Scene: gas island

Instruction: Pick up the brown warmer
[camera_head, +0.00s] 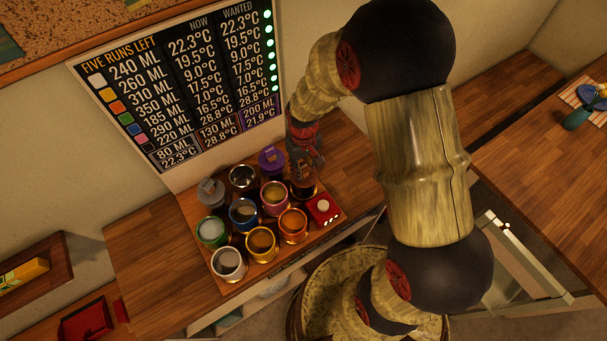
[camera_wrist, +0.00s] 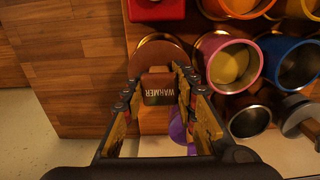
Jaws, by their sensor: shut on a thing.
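The brown warmer (camera_wrist: 160,52) has a round brown top and an upright block handle lettered "WARMER" in the wrist view. My gripper (camera_wrist: 157,88) has its two fingers closed on that handle, one on each side. In the head view my gripper (camera_head: 304,158) points down over the right back part of the wooden tray, with the brown warmer (camera_head: 303,187) just below it. The fingers hide part of the warmer, and I cannot tell whether it is clear of the tray.
Several coloured cups stand close by on the wooden tray (camera_head: 210,262), including a pink one (camera_head: 273,196) and an orange one (camera_head: 293,225). A red box (camera_head: 323,209) sits at the tray's right corner. A purple-lidded cup (camera_head: 271,160) and a board of figures (camera_head: 180,80) stand behind.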

